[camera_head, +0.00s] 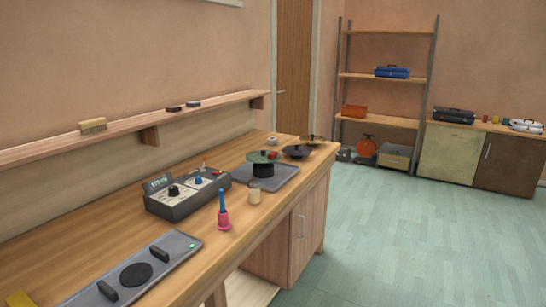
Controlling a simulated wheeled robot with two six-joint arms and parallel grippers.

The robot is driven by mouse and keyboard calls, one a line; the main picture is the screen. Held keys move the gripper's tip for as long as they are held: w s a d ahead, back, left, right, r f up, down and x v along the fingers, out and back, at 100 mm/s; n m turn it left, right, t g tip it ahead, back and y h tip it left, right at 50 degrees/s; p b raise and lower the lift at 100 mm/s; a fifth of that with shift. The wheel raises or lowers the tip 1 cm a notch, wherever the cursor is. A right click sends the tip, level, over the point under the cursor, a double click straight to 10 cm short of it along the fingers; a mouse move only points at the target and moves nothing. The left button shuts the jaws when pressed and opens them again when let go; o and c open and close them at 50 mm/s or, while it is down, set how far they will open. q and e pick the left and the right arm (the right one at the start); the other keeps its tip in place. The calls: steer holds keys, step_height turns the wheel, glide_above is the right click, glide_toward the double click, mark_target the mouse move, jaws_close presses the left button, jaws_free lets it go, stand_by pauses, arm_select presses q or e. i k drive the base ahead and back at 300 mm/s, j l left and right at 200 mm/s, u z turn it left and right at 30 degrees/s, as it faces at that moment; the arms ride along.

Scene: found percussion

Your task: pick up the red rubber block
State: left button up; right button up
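I cannot clearly make out a red rubber block in the head view. An orange-red box-shaped thing (354,111) sits on the low shelf of the far rack, and a small red thing (487,119) stands on the far cabinet. They are too small to tell what they are. Two small dark blocks, one (174,109) left of the other (193,104), lie on the wall ledge; their colour is hard to tell. Neither of my grippers is in view.
A tan block (93,126) lies on the ledge. The green floor (410,240) is clear.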

mark_target(273, 155)
steer(key=i+l+u, duration=0.1)
steer(key=u, duration=0.35)
steer(key=i+l+u, duration=0.2)
steer(key=u, duration=0.25)
steer(key=i+l+u, duration=0.1)
steer(key=u, duration=0.35)
steer(key=l, duration=0.1)
